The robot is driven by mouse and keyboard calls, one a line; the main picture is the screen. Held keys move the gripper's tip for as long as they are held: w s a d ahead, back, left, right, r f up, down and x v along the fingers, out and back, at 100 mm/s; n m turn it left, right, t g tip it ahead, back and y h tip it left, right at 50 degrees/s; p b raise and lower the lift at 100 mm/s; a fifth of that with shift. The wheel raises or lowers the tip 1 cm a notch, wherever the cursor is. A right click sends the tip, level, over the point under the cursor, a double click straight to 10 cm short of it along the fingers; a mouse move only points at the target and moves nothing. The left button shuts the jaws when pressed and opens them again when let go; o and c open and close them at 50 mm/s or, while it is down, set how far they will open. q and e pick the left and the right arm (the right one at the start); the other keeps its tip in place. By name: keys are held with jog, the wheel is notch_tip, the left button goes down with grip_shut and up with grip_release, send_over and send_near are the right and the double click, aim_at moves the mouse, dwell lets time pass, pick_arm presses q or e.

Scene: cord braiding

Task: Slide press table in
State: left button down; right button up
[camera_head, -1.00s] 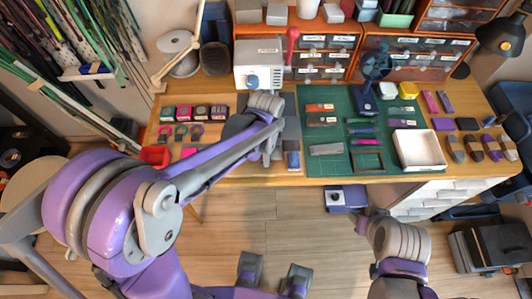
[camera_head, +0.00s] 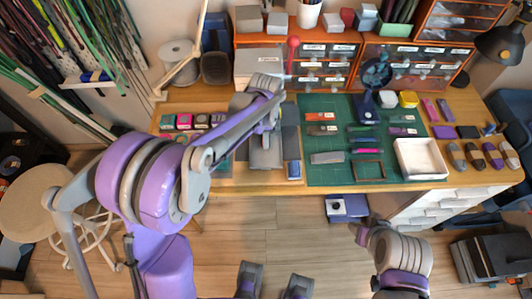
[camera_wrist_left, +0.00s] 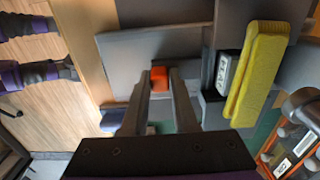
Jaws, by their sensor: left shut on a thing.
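The press stands at the back left of the bench, with a pale body (camera_head: 258,62) and a red lever (camera_head: 292,45). My left arm covers much of its front. The press table appears as a grey plate (camera_head: 266,152) in front of it, and as a broad grey plate in the left wrist view (camera_wrist_left: 125,55). My left gripper (camera_head: 264,128) is over this plate. In the left wrist view its fingers (camera_wrist_left: 158,88) close around a small orange-red part (camera_wrist_left: 159,76), apparently the table's grip. My right gripper (camera_head: 360,230) hangs low before the bench, its jaw gap unclear.
A green mat (camera_head: 330,173) with tools and a white tray (camera_head: 420,158) lie to the right. Small labelled blocks (camera_head: 200,121) are on the left. A yellow bar (camera_wrist_left: 257,70) shows beside the fingers in the left wrist view. Orange drawer units (camera_head: 420,65) stand behind.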

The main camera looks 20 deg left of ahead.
pick_arm(q)
jog(key=shift+w+a, duration=0.25)
jog(key=shift+w, duration=0.75)
jog(key=c, duration=0.7)
grip_release()
jog(key=shift+s, duration=0.1)
